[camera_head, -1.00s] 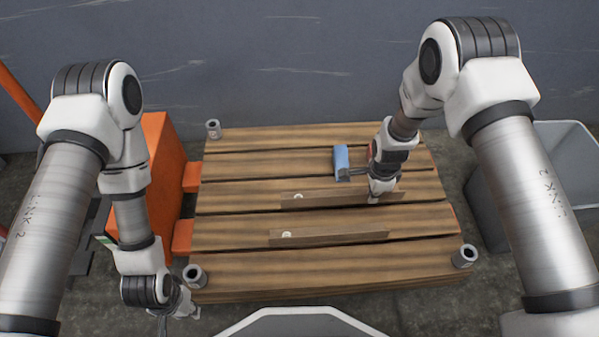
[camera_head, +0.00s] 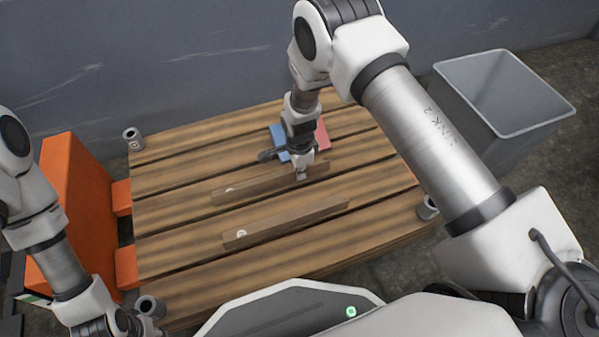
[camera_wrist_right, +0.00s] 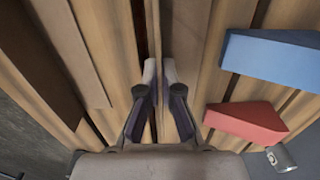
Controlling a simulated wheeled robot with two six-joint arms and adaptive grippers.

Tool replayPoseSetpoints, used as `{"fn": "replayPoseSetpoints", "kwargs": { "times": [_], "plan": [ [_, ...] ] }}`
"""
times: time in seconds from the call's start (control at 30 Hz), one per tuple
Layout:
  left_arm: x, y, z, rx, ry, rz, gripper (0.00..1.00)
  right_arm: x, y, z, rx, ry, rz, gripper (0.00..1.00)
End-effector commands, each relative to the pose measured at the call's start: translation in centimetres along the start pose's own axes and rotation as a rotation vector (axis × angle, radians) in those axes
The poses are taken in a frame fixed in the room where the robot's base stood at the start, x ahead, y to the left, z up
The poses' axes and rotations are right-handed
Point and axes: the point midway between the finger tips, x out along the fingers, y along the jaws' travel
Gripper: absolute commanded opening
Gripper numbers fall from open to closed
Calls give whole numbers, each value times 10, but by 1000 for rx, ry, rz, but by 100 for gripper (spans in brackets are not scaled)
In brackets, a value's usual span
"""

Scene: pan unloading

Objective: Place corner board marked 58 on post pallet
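Two long brown corner boards lie on a slatted wooden pallet (camera_head: 180,288) with grey tube posts at its corners. The far board (camera_head: 255,184) and near board (camera_head: 285,224) each bear a small white round mark at the left end; its number is too small to read. My right gripper (camera_head: 302,175) is at the right part of the far board. In the right wrist view its fingertips (camera_wrist_right: 160,72) are close together, one on each side of that board's thin upright edge. My left gripper is low at the left, its fingers (camera_head: 152,330) mostly cut off.
A blue block (camera_head: 278,134) and a red block (camera_head: 322,134) sit on the pallet beyond my right gripper. An orange machine (camera_head: 80,200) with forks stands at the left. A grey open bin (camera_head: 500,95) stands at the right. A wall closes the back.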

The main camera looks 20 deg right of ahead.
Motion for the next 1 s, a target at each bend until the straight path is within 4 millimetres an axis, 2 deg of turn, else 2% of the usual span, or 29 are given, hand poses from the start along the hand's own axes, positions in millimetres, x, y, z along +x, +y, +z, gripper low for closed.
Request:
{"fn": "replayPoseSetpoints", "kwargs": {
  "times": [0.23,0.3,0.33,0.67,0.77,1.0],
  "plan": [
    [4,0,0,-1,0,0,31,7,0,0,0,0,0,0],
    [3,0,0,-1,0,0,31,5,0,0,0,0,0,28],
    [3,0,0,-1,0,0,31,5,0,0,0,0,0,31],
    [0,0,0,0,-1,0,31,1,0,0,0,0,0,31],
    [-11,0,1,1,-2,0,31,-15,0,0,0,0,-1,31],
    [-51,1,2,8,-7,1,31,-80,0,0,-1,0,-1,31]
  ]
}}
